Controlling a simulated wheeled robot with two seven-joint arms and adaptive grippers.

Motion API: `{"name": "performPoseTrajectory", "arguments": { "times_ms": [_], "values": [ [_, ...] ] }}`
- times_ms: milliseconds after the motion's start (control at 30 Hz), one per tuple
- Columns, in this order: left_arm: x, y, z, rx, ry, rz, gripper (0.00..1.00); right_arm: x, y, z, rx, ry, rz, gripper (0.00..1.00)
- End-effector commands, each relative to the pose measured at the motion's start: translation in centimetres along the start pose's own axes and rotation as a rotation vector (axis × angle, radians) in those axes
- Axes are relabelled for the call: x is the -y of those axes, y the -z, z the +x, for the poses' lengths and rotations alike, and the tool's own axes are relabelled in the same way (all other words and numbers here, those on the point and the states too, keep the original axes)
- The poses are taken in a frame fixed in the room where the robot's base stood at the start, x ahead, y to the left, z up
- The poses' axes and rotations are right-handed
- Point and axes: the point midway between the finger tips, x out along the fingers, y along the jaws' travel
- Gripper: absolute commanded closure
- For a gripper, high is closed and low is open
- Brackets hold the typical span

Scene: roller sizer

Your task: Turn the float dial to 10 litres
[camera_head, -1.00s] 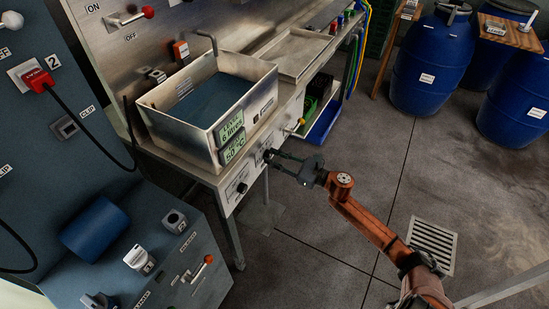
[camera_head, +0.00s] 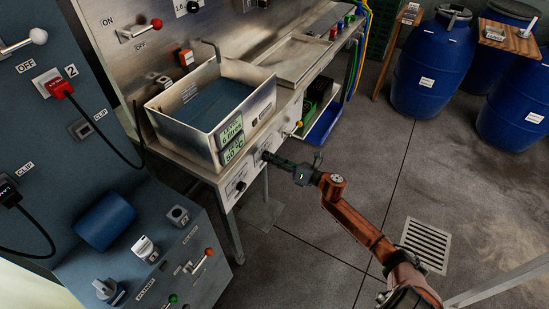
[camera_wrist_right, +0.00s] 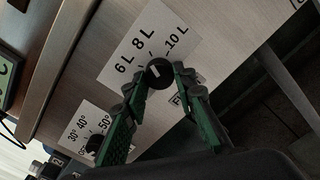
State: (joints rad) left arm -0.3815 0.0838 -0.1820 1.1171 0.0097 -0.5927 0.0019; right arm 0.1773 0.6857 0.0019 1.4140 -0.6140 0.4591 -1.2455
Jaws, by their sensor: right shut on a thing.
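The float dial (camera_wrist_right: 159,74) is a small round black knob with a white line, on a white plate (camera_wrist_right: 150,45) marked 6 L, 8 L and 10 L. The line seems to point up and left in the right wrist view, toward the 6 L and 8 L side. My right gripper (camera_wrist_right: 158,76) has a green-black finger on each side of the knob and is shut on it. In the head view, the right gripper (camera_head: 264,156) reaches the bench's front panel and hides the dial. My left gripper is not in view.
A second dial (camera_wrist_right: 94,146) with temperature marks sits beside the float dial. A blue-grey console (camera_head: 100,255) stands left. The floor is open at right, near a drain grate (camera_head: 426,243).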

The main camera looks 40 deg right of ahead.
Motion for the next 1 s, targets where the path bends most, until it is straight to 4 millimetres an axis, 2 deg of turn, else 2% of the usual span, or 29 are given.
{"name": "performPoseTrajectory", "arguments": {
  "times_ms": [300, 600, 1000],
  "values": [
    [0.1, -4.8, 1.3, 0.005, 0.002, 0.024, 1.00, -0.2, -0.4, 0.0, 0.003, 0.001, 0.300, 0.99],
    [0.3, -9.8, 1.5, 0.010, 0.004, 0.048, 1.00, -0.3, -0.4, 0.0, 0.003, 0.000, 0.581, 0.99],
    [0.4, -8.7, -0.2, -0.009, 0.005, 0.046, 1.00, -0.3, -0.3, 0.0, 0.001, 0.000, 0.860, 0.99]
  ]
}}
